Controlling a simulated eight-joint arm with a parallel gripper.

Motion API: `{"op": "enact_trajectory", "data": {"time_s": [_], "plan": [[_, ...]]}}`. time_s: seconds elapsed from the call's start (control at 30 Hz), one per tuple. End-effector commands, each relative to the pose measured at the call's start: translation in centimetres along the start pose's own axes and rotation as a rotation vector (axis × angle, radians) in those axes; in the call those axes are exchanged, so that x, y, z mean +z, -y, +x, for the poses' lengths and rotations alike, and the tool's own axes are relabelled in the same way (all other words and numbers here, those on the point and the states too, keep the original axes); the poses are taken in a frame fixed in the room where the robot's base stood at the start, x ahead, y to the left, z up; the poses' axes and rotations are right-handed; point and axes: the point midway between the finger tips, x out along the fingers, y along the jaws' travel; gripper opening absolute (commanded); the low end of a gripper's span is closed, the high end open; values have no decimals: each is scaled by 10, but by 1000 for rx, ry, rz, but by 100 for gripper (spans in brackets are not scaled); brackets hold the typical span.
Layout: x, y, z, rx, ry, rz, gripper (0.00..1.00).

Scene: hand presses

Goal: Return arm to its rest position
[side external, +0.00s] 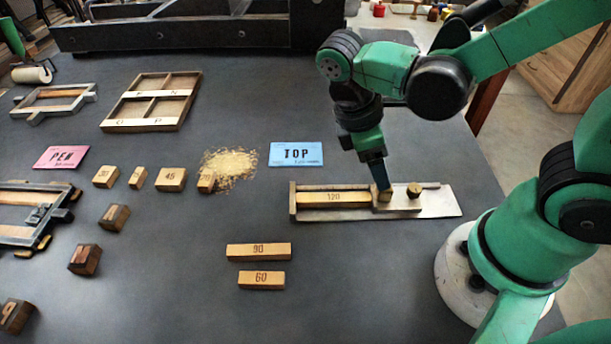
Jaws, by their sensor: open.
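My gripper (384,188) points down at the right part of a metal tray-like fixture (438,204), right at a small wooden block (385,197). It is open; the view does not show clearly whether its fingers touch the block. A long wooden block marked 120 (334,198) lies in the fixture to the left of my gripper. A small dark-topped wooden knob (414,190) stands just to the right of it. My green arm reaches in from the right.
Blocks marked 90 (258,252) and 60 (261,280) lie in front. Small blocks, a pile of shavings (229,164), a pink PEN card (61,157) and a divided wooden tray (145,125) are leftward.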

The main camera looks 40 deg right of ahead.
Motion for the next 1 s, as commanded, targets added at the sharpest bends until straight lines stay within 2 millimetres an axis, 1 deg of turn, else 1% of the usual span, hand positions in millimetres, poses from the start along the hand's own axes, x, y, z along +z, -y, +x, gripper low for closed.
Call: {"op": "enact_trajectory", "data": {"time_s": [0.1,0.4,0.53,0.67,0.8,0.9,1.0], "plan": [[0,0,-4,0,0,-1,61],[0,0,-4,1,-3,3,61],[0,-4,-8,19,-77,70,61],[-1,-17,-18,62,-277,258,61],[-1,-33,-35,94,-549,519,61],[0,-43,-48,102,-721,681,61],[3,-50,-57,103,-849,799,61]]}}
